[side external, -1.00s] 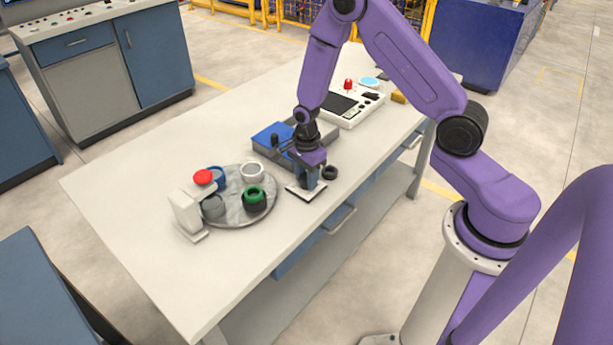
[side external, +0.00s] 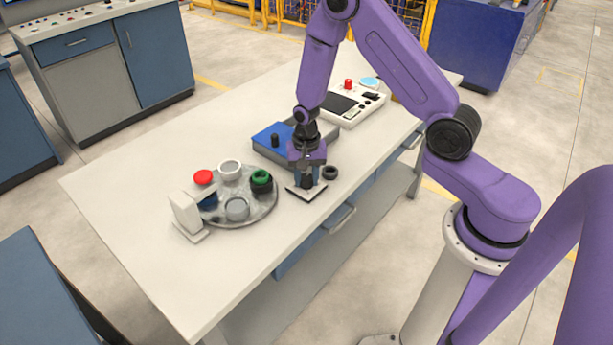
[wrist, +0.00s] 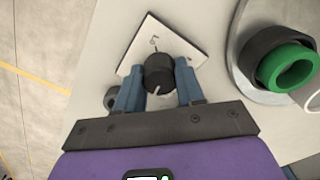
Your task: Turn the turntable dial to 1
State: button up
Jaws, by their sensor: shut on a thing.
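The dial is a black knob (wrist: 158,70) on a white square plate (wrist: 137,62); the plate also shows in the side view (side external: 303,193). A white line on the knob points toward my gripper's palm. A small mark on the plate lies past the knob, too small to read. My gripper (wrist: 160,86) is shut on the knob, one blue finger on each side; it also shows in the side view (side external: 307,182). The round grey turntable (side external: 262,207) is left of the dial. It bears a green-topped black piece (side external: 261,177), a white ring (side external: 230,168), a grey ring (side external: 237,209) and a blue piece (side external: 209,201).
A white stand (side external: 186,214) is at the turntable's left edge, with a red disc (side external: 203,177) beside it. A black ring (side external: 330,172) lies right of the dial. A blue-topped box (side external: 272,139) and a white console (side external: 356,107) stand behind. The table front left is clear.

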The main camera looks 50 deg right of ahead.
jog(key=n, duration=0.5)
jog(key=shift+n, duration=0.3)
jog(key=n, duration=1)
jog(key=shift+w+n, duration=0.1)
jog(key=shift+n, duration=0.3)
jog(key=n, duration=2.1)
jog(key=shift+n, duration=2.6)
